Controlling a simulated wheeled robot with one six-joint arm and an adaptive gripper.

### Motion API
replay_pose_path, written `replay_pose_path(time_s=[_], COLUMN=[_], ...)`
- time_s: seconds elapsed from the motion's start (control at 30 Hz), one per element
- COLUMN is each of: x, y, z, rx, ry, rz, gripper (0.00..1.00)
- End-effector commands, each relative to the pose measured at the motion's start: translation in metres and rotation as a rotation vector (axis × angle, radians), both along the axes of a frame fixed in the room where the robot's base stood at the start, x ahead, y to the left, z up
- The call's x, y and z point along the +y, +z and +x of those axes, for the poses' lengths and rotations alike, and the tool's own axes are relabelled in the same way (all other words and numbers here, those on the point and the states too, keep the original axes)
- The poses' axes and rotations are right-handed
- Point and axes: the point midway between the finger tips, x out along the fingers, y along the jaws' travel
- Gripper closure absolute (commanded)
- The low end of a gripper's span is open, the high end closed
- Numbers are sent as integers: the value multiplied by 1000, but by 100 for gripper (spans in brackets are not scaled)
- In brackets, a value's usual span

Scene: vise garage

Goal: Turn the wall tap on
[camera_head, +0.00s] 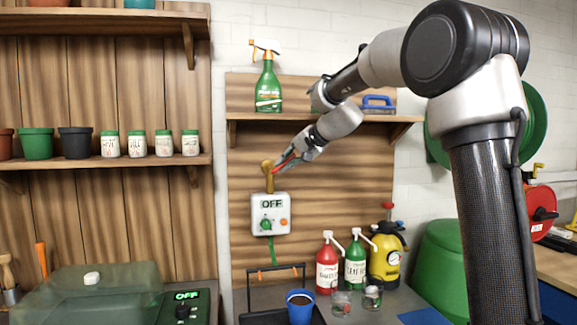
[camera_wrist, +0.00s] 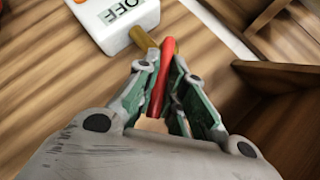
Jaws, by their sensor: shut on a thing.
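The wall tap (camera_head: 268,176) is brass and stands on top of a white box (camera_head: 270,214) on the wooden wall panel. The box display reads OFF. In the wrist view the tap's brass body (camera_wrist: 143,38) shows beside the box (camera_wrist: 122,18). A red lever (camera_wrist: 167,50) runs from the tap back between my fingers. My gripper (camera_head: 287,162) reaches in from the right, and in the wrist view its fingers (camera_wrist: 162,82) are shut on the red lever. The brass top of the tap is partly hidden by the lever.
A shelf (camera_head: 330,117) with a green spray bottle (camera_head: 268,86) is above my gripper. Below are a red bottle (camera_head: 327,266), a green bottle (camera_head: 355,262), a yellow sprayer (camera_head: 385,255) and a blue pot (camera_head: 300,310). The wall panel left of the tap is clear.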

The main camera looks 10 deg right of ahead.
Motion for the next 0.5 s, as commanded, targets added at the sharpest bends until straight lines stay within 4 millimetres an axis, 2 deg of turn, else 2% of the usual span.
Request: replay_pose_path(time_s=[0.2, 0.5], x=[4, 5], y=[4, 5], z=[0, 0], rx=[-1, 1], ry=[3, 1], rz=[-85, -122], gripper=[100, 100])
